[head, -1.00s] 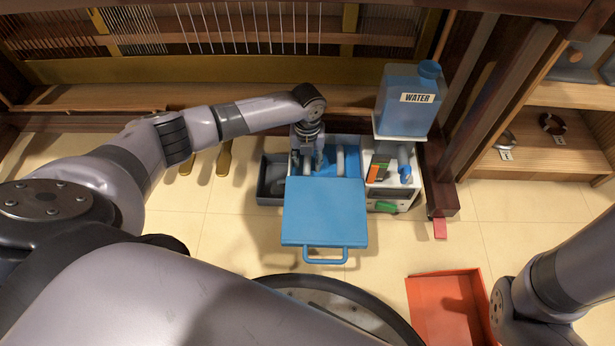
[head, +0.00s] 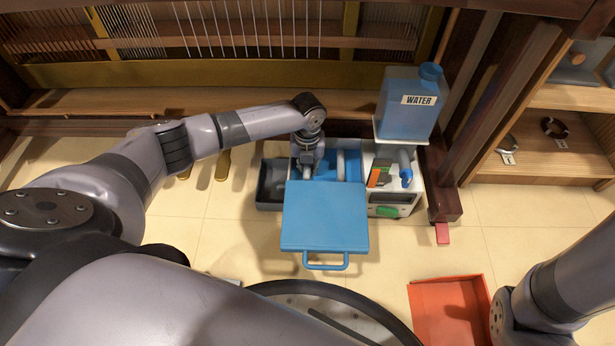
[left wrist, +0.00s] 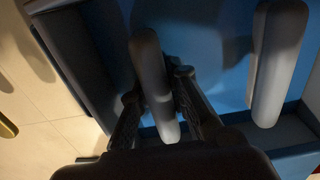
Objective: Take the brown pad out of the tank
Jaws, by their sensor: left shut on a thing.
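The blue tank (head: 326,166) stands open on the floor, with its blue lid (head: 325,216) toward me. My left gripper (head: 306,171) reaches down into its left part. In the left wrist view, the left gripper (left wrist: 158,105) is shut on an upright, long rounded pad (left wrist: 149,72). Shadow makes its colour hard to tell; it looks grey-brown. The pad is still inside the tank. A second, similar pad (left wrist: 277,62) stands to the right, apart from the fingers; in the head view it looks pale (head: 341,164). My right gripper is out of view.
A dark grey bin (head: 271,184) adjoins the tank's left side. A white unit (head: 393,196) with small items stands right, below a blue water container (head: 408,107) on a shelf. An orange-red tray (head: 450,305) lies on the floor at lower right. Floor between is clear.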

